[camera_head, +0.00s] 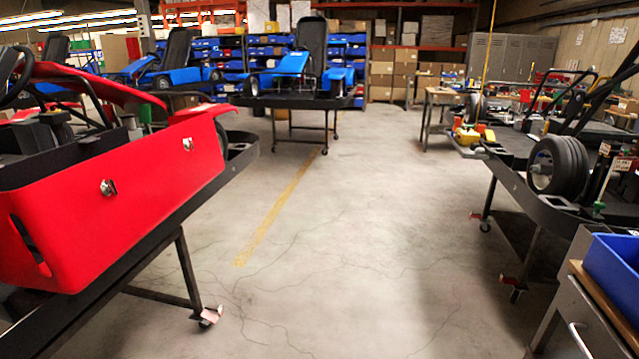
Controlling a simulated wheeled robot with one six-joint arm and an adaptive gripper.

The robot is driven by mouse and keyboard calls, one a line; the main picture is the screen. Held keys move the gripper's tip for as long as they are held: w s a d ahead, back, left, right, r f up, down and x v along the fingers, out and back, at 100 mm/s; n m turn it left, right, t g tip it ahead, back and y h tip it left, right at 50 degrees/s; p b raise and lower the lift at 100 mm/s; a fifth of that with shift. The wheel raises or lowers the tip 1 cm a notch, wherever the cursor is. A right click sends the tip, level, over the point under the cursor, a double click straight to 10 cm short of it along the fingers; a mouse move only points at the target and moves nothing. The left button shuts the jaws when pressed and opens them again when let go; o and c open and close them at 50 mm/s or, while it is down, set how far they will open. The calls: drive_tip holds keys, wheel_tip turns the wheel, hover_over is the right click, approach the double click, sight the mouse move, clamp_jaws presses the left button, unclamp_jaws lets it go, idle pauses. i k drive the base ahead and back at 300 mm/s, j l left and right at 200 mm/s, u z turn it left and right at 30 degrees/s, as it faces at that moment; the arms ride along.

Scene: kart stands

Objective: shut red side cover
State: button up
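A red side cover (95,215) fills the left of the head view, on the flank of a red kart. It has two round silver fasteners on its face, one near its middle (108,187) and one near its right end (187,144). A slot shows at its lower left. The cover's upper edge stands beside a black inner box (80,160); I cannot tell whether the cover is latched. My gripper does not show in this view.
The kart rests on a black wheeled stand (188,265). Open concrete floor (340,230) with a yellow line lies in the middle. A blue kart (300,70) stands behind. At right are another kart stand with a black tyre (557,165) and a blue bin (612,262) on a cart.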

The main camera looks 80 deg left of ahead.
sight(79, 232)
drive_tip(key=u, duration=4.1)
drive_tip(key=i+l, duration=0.35)
drive_tip(key=i, duration=0.2)
